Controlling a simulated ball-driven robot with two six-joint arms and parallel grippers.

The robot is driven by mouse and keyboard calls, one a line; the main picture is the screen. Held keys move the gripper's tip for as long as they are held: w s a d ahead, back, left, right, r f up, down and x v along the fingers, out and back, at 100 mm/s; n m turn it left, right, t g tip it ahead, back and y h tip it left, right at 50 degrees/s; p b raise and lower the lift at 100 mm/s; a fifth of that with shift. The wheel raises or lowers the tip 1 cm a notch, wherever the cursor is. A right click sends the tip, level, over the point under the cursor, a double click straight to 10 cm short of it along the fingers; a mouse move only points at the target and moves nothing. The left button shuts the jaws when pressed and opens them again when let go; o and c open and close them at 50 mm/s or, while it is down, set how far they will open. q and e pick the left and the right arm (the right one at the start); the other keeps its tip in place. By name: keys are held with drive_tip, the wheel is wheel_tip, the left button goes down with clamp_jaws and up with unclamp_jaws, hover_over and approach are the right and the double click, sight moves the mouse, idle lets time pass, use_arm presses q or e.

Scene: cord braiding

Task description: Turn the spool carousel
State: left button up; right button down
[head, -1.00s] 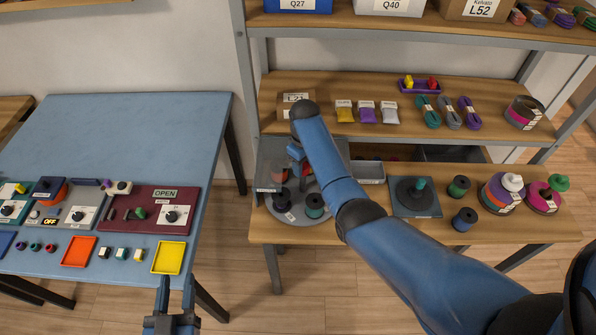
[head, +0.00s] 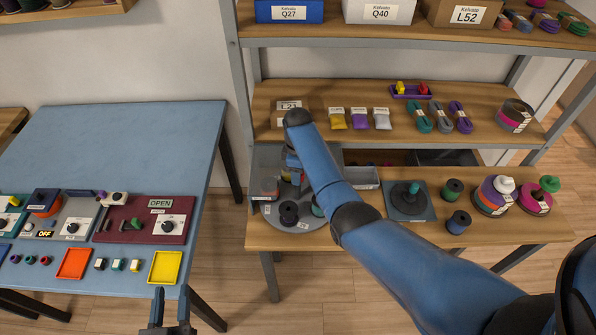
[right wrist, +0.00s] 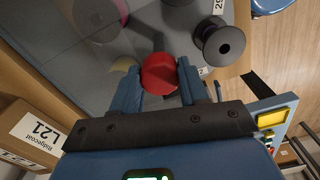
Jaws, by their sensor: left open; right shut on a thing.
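The spool carousel (head: 277,224) is a round grey disc at the left end of the lower shelf. In the right wrist view, my right gripper (right wrist: 160,84) is shut on a red knob (right wrist: 160,72), with a finger on each side. A dark spool (right wrist: 222,44) and a pink spool (right wrist: 98,14) stand near it. My left gripper (head: 172,297) is open and empty below the blue table's front edge.
The blue table (head: 120,145) holds control panels and coloured trays.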

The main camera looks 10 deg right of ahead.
drive_tip(key=shift+w+r+n, duration=0.1)
drive_tip(key=shift+n, duration=1.7)
drive_tip(key=c, duration=0.6)
unclamp_jaws()
wheel_tip(320, 180, up, 11)
drive_tip(key=shift+f+b, duration=0.15)
drive_tip(key=shift+b, duration=0.55)
